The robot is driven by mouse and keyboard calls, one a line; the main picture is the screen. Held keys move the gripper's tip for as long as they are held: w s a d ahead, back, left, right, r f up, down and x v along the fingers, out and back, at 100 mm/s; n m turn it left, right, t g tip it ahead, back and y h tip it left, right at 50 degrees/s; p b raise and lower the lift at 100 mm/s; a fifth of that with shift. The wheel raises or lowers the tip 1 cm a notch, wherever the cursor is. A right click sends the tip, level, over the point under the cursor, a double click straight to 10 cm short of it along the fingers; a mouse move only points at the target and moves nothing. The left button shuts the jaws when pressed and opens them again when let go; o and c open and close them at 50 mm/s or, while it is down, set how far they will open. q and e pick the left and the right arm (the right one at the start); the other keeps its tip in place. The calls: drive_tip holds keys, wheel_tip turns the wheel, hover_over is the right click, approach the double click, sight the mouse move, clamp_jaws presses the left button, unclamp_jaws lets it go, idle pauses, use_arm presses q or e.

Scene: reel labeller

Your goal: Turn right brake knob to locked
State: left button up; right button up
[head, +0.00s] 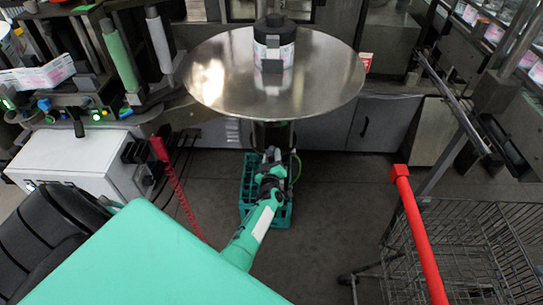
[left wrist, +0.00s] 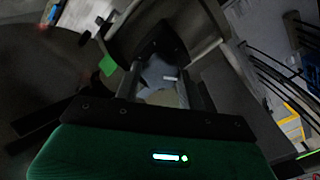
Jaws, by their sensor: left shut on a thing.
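My left gripper (head: 268,160) is below the front edge of the large round metal table. In the head view its fingers are small and what is between them is hidden. In the left wrist view my left gripper (left wrist: 158,90) has its two fingers on either side of a grey-blue rounded piece with a short white mark, which looks like the brake knob (left wrist: 160,72). The gripper is shut on it. The white mark lies roughly level in that picture. No lettering for locked can be read. My right gripper is not in view.
The round metal table (head: 215,95) with a dark reel (head: 274,32) overhangs my left gripper. A teal crate (head: 283,216) is on the floor below it. A wire cart (head: 480,250) with a red handle (head: 420,235) stands at the right. A white box (head: 70,165) is at the left.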

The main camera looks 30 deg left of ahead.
use_arm(q)
drive_tip(key=shift+f+m, duration=0.1)
drive_tip(key=shift+m, duration=0.6)
drive_tip(key=o, duration=1)
drive_tip(key=shift+s+d+p, duration=0.3)
drive_tip(key=shift+s+p, duration=0.15)
drive_tip(key=shift+p, duration=0.1)
drive_tip(key=p+v, duration=0.4)
drive_tip(key=v, duration=0.8)
drive_tip(key=shift+s+d+p, duration=0.25)
drive_tip(key=shift+s+p, duration=0.05)
drive_tip(key=shift+p, duration=0.1)
